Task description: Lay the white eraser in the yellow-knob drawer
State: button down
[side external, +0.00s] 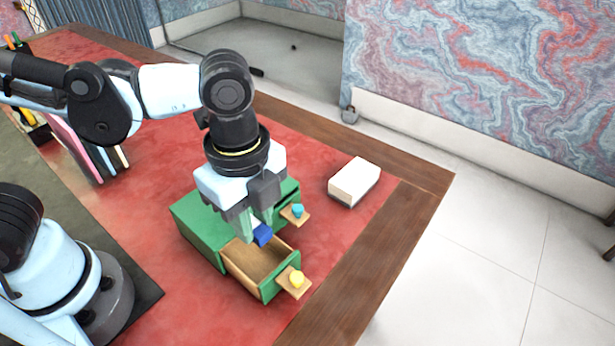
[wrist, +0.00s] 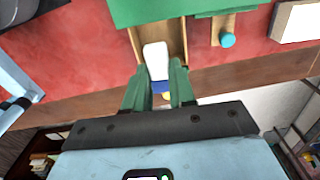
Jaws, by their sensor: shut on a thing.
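The white eraser (wrist: 156,58) has a blue sleeve (wrist: 160,87), which also shows in the side view (side external: 262,236). My gripper (wrist: 159,86) is shut on the eraser, with its green fingers on either side of the blue end. In the side view my gripper (side external: 254,229) points down over the open yellow-knob drawer (side external: 265,287). The drawer has a bare wooden inside and a yellow knob (side external: 296,279). The eraser is over the drawer opening; I cannot tell its exact height.
The green cabinet (side external: 196,232) stands on the red desk top. Its other drawer, with a turquoise knob (side external: 297,211), is slightly out beside my gripper. A white box (side external: 354,182) lies to the right. The desk's wooden edge (side external: 385,255) is near.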

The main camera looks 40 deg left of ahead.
send_over(262, 268)
jog(key=shift+f, duration=2.65)
jog(key=c, duration=0.9)
grip_release()
jog(key=shift+o, duration=0.2)
jog(key=shift+r, duration=0.1)
notch_tip(262, 268, up, 12)
jog(key=shift+f, duration=0.15)
jog(key=w+a+f+n+t, duration=0.2)
jog(key=w+a+n+t, duration=0.1)
jog(key=a+n, duration=0.5)
jog(key=w+a+f+n+t, duration=0.1)
jog(key=w+a+n+t, duration=0.2)
jog(key=a+n, duration=0.6)
jog(key=shift+w+a+f+n+t, duration=0.15)
jog(key=shift+a+f+n+t, duration=0.2)
jog(key=shift+n+t, duration=0.4)
